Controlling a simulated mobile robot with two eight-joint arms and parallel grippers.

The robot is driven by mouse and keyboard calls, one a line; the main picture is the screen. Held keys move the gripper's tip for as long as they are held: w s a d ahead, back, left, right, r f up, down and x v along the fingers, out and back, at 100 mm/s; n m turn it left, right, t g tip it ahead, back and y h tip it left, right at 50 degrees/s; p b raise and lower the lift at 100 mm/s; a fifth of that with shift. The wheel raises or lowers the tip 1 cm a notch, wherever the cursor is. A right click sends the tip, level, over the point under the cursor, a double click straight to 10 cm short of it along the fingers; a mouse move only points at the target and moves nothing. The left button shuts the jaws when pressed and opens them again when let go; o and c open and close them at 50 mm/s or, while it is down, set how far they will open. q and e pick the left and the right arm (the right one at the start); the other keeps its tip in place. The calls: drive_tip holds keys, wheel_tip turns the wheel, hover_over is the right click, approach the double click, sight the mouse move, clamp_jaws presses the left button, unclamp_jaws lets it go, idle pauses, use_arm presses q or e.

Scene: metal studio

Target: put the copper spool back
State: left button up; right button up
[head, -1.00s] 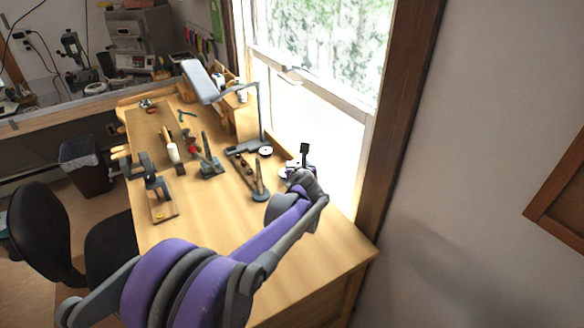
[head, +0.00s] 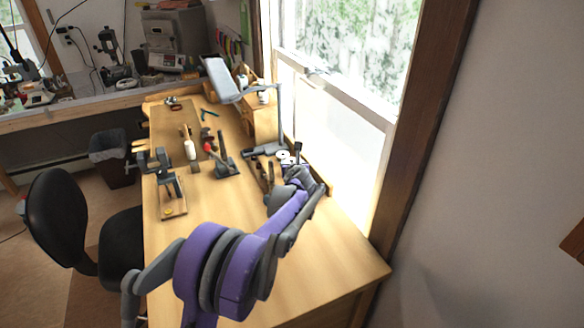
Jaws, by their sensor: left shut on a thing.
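My left gripper (head: 297,160) is at the end of the purple and grey arm, over the far right part of the bench near the window. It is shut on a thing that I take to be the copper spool. My own wrist and fingers hide most of it, and no copper colour can be made out. A small pale disc-shaped thing (head: 283,156) shows just left of the gripper; I cannot tell whether it touches it. My right gripper is out of view.
The wooden bench (head: 330,250) is clear at its near right. A grey lamp (head: 222,78) stands behind the gripper. A red-handled tool on a stand (head: 222,160) and a clamp-like device (head: 170,190) stand to the left. The window frame (head: 345,100) borders the right side.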

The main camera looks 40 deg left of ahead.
use_arm(q)
drive_tip(key=shift+f, duration=0.8)
drive_tip(key=shift+f, duration=0.1)
drive_tip(key=o, duration=1.1)
drive_tip(key=v, duration=1.2)
